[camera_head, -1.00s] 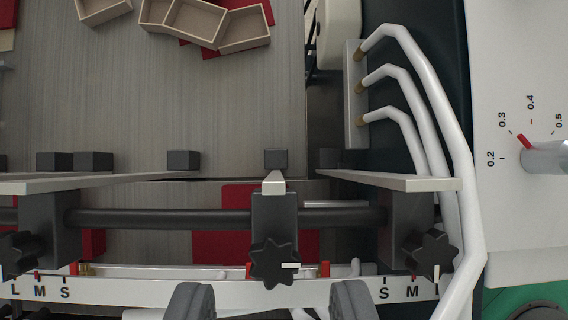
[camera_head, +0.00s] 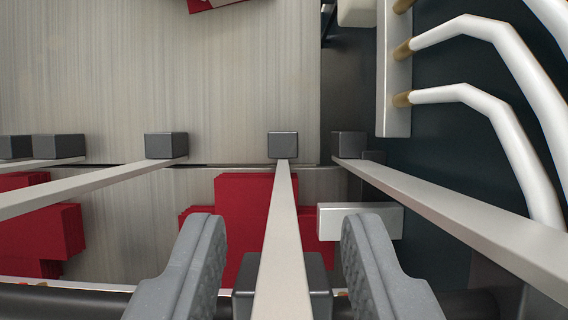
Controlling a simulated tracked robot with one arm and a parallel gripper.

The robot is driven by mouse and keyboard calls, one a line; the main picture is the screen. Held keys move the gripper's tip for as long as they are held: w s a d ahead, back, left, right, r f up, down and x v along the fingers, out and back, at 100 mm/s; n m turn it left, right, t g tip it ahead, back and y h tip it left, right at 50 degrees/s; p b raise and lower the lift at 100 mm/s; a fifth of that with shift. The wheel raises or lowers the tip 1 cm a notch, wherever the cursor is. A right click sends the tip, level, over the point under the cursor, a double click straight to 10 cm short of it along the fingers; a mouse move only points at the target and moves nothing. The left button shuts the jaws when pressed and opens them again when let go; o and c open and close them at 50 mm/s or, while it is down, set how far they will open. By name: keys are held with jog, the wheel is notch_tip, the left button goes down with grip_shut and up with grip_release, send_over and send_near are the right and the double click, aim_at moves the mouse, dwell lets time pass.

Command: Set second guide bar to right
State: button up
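Several pale flat guide bars with dark end blocks run across the machine. A middle guide bar (camera_head: 283,215) runs straight away from me between my fingers, with its dark block (camera_head: 283,145) at the far end. My gripper (camera_head: 284,262) is open, one grey finger on each side of this bar with a visible gap on both sides. A guide bar to the right (camera_head: 450,205) slants down to the right. Another to the left (camera_head: 100,187) slants down to the left. The scale and knobs are out of view.
Red flat pieces (camera_head: 45,235) lie below the bars on the left, and more red (camera_head: 235,195) lies under the middle bar. A white block (camera_head: 385,220) is beside my right finger. White curved pipes (camera_head: 470,95) rise at right. The grey panel (camera_head: 160,65) beyond is mostly clear.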

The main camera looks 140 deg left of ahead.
aim_at(283, 210)
jog(key=shift+x, duration=1.25)
grip_shut()
jog(key=shift+w+a, duration=0.1)
jog(key=shift+w+a+b, duration=0.25)
jog(key=shift+a+b, duration=0.05)
jog(key=shift+b, duration=0.45)
